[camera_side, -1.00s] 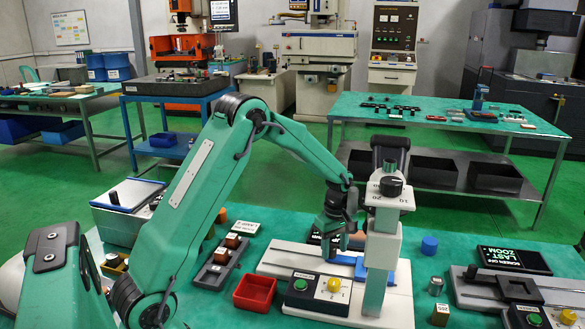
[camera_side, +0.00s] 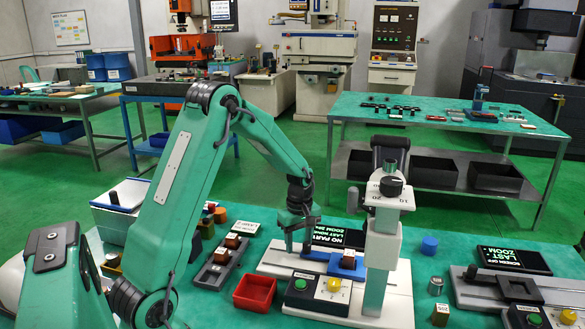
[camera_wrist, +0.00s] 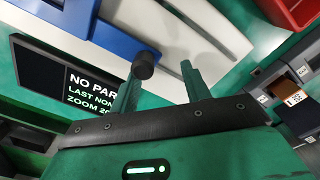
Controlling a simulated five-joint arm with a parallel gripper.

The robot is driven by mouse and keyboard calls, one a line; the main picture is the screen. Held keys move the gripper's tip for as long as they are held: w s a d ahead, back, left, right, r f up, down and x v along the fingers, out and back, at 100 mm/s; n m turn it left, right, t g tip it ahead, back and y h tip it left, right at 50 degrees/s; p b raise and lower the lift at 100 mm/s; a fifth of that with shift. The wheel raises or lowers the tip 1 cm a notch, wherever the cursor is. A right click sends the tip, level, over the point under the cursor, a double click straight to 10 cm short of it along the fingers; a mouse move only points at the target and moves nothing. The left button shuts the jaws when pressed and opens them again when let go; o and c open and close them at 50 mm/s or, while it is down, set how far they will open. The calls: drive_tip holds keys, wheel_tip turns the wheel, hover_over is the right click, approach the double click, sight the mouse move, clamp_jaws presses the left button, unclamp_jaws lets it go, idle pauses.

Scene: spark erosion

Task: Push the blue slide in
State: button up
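The blue slide (camera_side: 315,258) lies on the white base of a column fixture, left of the column (camera_side: 381,245). A brown block (camera_side: 348,263) sits on it. In the wrist view the blue slide (camera_wrist: 88,25) runs along the upper left, with a dark round knob (camera_wrist: 144,66) at its near end. My gripper (camera_side: 297,249) is down at the slide's left end. In the wrist view my gripper (camera_wrist: 160,72) has its fingers apart with nothing between them. The knob is close to the left fingertip; I cannot tell whether they touch.
A black display (camera_side: 340,237) reading NO PART stands behind the slide. A control box with green and yellow buttons (camera_side: 318,290) is in front. A red tray (camera_side: 255,292) and a rack of brown blocks (camera_side: 223,262) lie left. A blue cylinder (camera_side: 429,245) stands right of the column.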

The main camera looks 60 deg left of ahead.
drive_tip(key=s+a, duration=0.4)
drive_tip(key=shift+s, duration=0.2)
drive_tip(key=d+r+m+t, duration=0.1)
drive_tip(key=d+r+m, duration=0.45)
drive_tip(key=r, duration=0.85)
drive_tip(key=s+d+r+m+t, duration=0.1)
drive_tip(key=s+d+r+m, duration=0.2)
drive_tip(key=d, duration=0.4)
drive_tip(key=s+d+r+m+t, duration=0.2)
drive_tip(key=s+d+r+m, duration=0.1)
drive_tip(key=s+d+m, duration=0.2)
drive_tip(key=shift+s+d+r+m+y, duration=0.25)
drive_tip(key=shift+s+d+m+y, duration=0.1)
drive_tip(key=shift+s+d, duration=0.55)
drive_tip(key=w+a+f+n+g, duration=0.2)
drive_tip(key=w+a+f+n, duration=0.3)
drive_tip(key=a, duration=0.4)
drive_tip(key=w+a+f+n+g, duration=0.2)
drive_tip(key=w+a+f+n, duration=0.4)
drive_tip(key=a+n, duration=0.3)
drive_tip(key=shift+w+f, duration=0.2)
drive_tip(key=shift+f, duration=0.7)
